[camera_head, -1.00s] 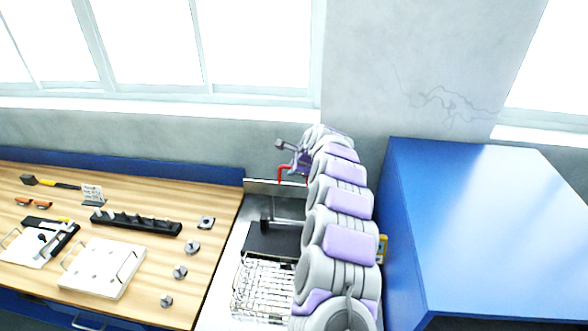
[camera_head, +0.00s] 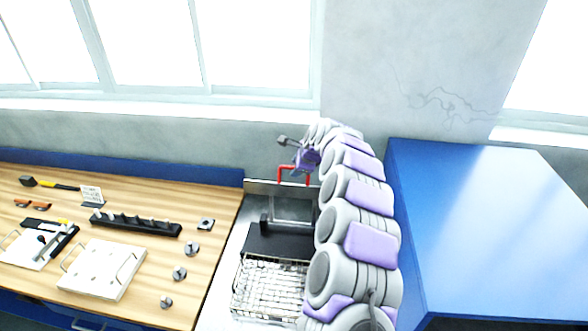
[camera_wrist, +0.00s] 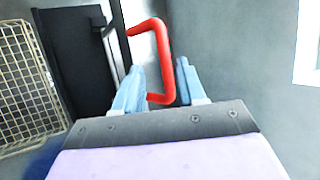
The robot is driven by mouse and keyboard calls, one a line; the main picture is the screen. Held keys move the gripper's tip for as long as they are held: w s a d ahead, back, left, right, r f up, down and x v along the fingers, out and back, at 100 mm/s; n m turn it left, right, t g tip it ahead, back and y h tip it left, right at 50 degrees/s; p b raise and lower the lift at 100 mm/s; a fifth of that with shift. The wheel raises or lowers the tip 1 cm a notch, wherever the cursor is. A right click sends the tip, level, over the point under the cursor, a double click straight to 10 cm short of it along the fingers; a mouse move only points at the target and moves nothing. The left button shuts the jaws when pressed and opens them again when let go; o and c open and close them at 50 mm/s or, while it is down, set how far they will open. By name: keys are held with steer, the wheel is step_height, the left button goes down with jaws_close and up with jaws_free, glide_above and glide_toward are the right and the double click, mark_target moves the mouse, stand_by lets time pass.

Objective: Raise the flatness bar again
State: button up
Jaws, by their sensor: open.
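The red handle (camera_head: 293,168) stands at the back of the metal bench in the head view. It is a bent red bar, which I take to be the handle of the flatness bar. In the wrist view the red handle (camera_wrist: 163,55) is large. Its lower end lies between the two pale blue fingers of my gripper (camera_wrist: 160,72), and I cannot tell whether they touch it. My gripper is open. In the head view my purple wrist is just right of the handle and the fingers are hard to make out.
A wire mesh belt (camera_head: 268,290) lies in front of a black plate (camera_head: 280,241) on the bench. A blue cabinet (camera_head: 480,220) stands close on the right. On the left, a wooden table (camera_head: 140,210) holds a black rack (camera_head: 135,222), a white plate (camera_head: 101,268) and small metal parts.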

steer(key=v, duration=1.3)
steer(key=shift+r, duration=0.1)
steer(key=s+a+n+g+b, duration=0.2)
steer(key=s+n, duration=0.3)
steer(key=s, duration=0.6)
steer(key=s+a+n+g+b, duration=0.1)
steer(key=s+a+n, duration=0.3)
steer(key=s, duration=0.6)
steer(key=s+d+f+n+g+h+b, duration=0.1)
steer(key=s+d+f+n, duration=0.2)
steer(key=s, duration=0.8)
steer(key=s+d+f+n+g+h+b, duration=0.1)
steer(key=s+f, duration=0.4)
steer(key=s, duration=0.6)
steer(key=s+d+f+n+g+h+b, duration=0.1)
steer(key=s+d+f+n+g+b, duration=0.2)
steer(key=s, duration=0.8)
steer(key=d+f+n, duration=0.1)
steer(key=d+n, duration=0.1)
steer(key=n, duration=0.1)
steer(key=shift+s+d, duration=0.25)
steer(key=shift+s, duration=0.1)
steer(key=shift+d+f, duration=0.1)
